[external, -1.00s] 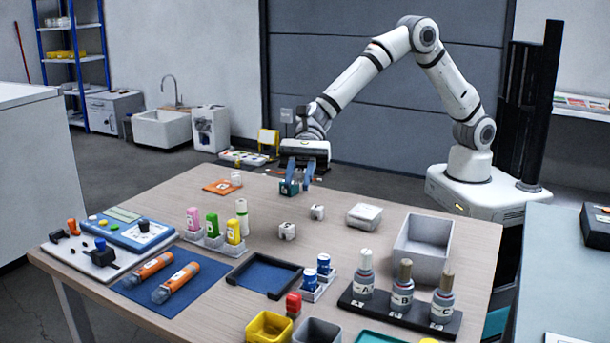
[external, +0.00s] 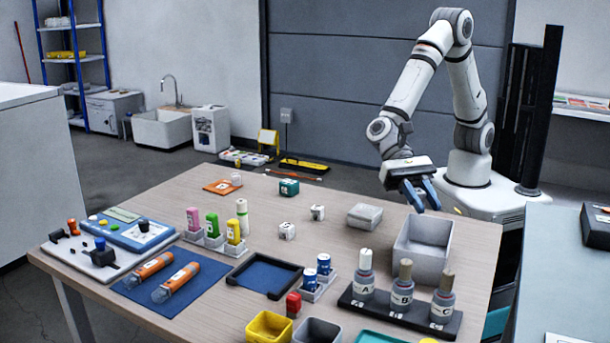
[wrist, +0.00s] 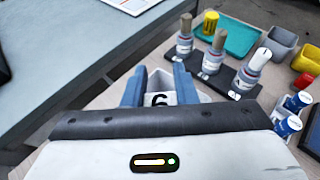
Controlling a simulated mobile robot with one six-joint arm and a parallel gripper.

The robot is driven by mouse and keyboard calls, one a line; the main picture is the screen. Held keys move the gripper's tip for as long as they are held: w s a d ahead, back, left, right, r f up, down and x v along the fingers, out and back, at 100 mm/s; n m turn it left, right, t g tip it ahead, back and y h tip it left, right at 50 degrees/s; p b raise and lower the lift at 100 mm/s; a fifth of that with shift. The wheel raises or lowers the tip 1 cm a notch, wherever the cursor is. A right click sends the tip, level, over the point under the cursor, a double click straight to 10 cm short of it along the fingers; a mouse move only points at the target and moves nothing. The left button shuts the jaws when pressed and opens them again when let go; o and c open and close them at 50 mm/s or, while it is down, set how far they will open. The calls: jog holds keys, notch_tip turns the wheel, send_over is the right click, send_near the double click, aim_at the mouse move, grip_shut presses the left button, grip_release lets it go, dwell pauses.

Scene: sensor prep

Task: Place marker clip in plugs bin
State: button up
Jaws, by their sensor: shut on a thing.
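My gripper (external: 421,196) is above the back edge of an open light grey bin (external: 425,232) at the table's right side, its blue fingers pointing down. In the wrist view, my gripper (wrist: 160,92) is shut on a small white piece with a black mark (wrist: 160,99), which I take to be the marker clip. No name for the plugs bin is readable on any bin.
A lidded grey box (external: 364,216) lies left of the bin. A dark rack (external: 380,311) with labelled bottles stands in front. A green block (external: 289,187) and small white cubes (external: 287,231) sit farther left. A yellow bin (external: 269,328) is at the front edge.

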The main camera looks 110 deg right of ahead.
notch_tip(320, 180, down, 4)
jog(key=shift+f, duration=0.25)
jog(key=shift+b, duration=0.3)
jog(key=shift+f+b, duration=0.6)
jog(key=shift+f, duration=0.05)
jog(key=o, duration=1)
jog(key=shift+c, duration=0.2)
jog(key=shift+r, duration=0.1)
